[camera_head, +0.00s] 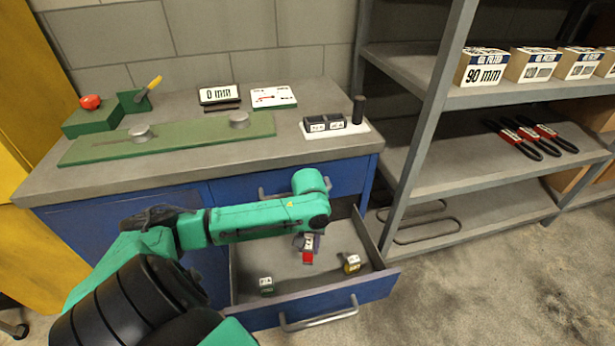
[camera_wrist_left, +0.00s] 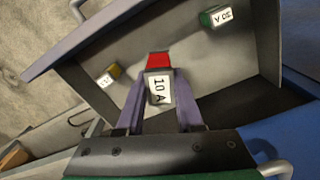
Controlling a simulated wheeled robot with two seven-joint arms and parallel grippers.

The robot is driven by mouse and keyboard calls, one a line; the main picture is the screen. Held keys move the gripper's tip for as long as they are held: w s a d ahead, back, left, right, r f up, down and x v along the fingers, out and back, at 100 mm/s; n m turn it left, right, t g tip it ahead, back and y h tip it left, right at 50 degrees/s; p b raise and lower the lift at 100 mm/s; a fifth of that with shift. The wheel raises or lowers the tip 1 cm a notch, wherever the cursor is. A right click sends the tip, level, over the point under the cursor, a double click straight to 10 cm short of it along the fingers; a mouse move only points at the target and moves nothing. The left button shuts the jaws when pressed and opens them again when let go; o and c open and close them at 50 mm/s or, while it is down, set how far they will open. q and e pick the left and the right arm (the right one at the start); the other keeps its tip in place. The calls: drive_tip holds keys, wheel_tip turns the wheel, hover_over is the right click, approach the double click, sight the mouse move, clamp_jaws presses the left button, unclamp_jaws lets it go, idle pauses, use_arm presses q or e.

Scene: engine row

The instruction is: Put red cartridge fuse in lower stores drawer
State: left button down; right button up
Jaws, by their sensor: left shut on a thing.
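The red cartridge fuse (camera_head: 308,257) has a white label, which reads 10 A in the left wrist view (camera_wrist_left: 158,88). My left gripper (camera_head: 308,243) is shut on it, with one finger on each side. The fuse is over the inside of the open lower stores drawer (camera_head: 290,284); I cannot tell if it touches the drawer floor. A green fuse (camera_head: 266,287) lies at the drawer's front left and a yellow fuse (camera_head: 351,263) at its right. They also show in the left wrist view, green (camera_wrist_left: 216,17) and yellow (camera_wrist_left: 108,77). My right gripper is not seen.
The upper drawer (camera_head: 345,182) is closed above the open one. The workbench top (camera_head: 290,165) carries a green rail fixture (camera_head: 170,140), a small block rack (camera_head: 335,127) and label plates. A metal shelf unit (camera_head: 430,110) stands close on the right. Bare floor lies front right.

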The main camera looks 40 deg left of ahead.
use_arm(q)
wheel_tip(320, 180, down, 14)
drive_tip(key=shift+f+b, duration=0.1)
drive_tip(key=shift+b, duration=1.15)
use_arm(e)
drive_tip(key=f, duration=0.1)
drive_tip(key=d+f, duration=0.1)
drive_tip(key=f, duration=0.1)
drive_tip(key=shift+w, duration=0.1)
use_arm(q)
drive_tip(key=c, duration=0.5)
unclamp_jaws()
drive_tip(key=shift+c, duration=0.2)
wheel_tip(320, 180, up, 12)
drive_tip(key=p, duration=0.2)
drive_tip(key=shift+p, duration=0.35)
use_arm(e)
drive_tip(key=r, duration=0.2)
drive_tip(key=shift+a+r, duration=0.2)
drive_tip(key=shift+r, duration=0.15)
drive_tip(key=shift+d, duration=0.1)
